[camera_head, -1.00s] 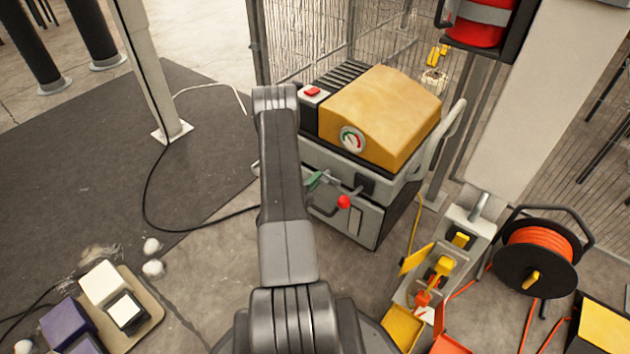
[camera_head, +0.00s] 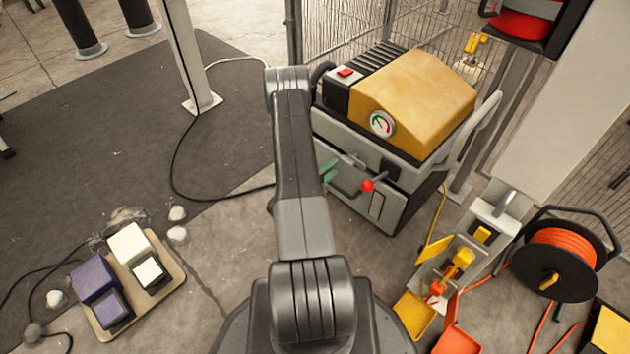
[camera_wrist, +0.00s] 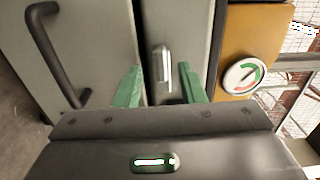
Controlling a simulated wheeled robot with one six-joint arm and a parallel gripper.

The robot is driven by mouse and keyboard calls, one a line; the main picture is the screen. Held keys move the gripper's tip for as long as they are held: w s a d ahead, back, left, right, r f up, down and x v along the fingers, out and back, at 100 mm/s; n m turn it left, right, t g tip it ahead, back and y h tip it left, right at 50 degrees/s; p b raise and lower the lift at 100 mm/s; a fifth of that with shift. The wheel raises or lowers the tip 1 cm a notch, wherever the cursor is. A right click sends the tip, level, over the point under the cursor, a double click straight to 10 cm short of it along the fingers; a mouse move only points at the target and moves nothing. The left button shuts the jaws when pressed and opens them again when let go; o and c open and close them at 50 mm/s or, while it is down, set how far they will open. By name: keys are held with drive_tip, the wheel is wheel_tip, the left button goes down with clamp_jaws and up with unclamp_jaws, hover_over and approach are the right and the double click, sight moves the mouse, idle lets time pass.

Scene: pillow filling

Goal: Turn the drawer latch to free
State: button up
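The machine (camera_head: 425,100) has an orange-yellow cover and a grey lower body with a drawer front (camera_head: 384,212). In the wrist view, a small upright metal latch (camera_wrist: 161,62) sits by a seam between grey panels. My gripper (camera_wrist: 160,88) has green fingers, one on each side of the latch's lower end. They are open, with a gap between them, and no contact shows. In the head view, my gripper (camera_head: 329,172) is by the machine's front and mostly hidden by my arm; the latch cannot be made out there. A black bar handle (camera_wrist: 58,60) is left of the latch.
A red-knobbed lever (camera_head: 367,186) sticks out right of my gripper. A dial gauge (camera_head: 382,123) is above it. A pedal board (camera_head: 165,285) is at lower left. Bare floor lies between.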

sight(342, 161)
drive_tip(key=p+v, duration=0.1)
drive_tip(key=v, duration=0.8)
drive_tip(key=shift+p, duration=0.3)
drive_tip(key=shift+d, duration=0.1)
drive_tip(key=b+x, duration=0.3)
drive_tip(key=x, duration=1)
drive_tip(key=shift+w+d, duration=0.25)
drive_tip(key=shift+w, duration=0.05)
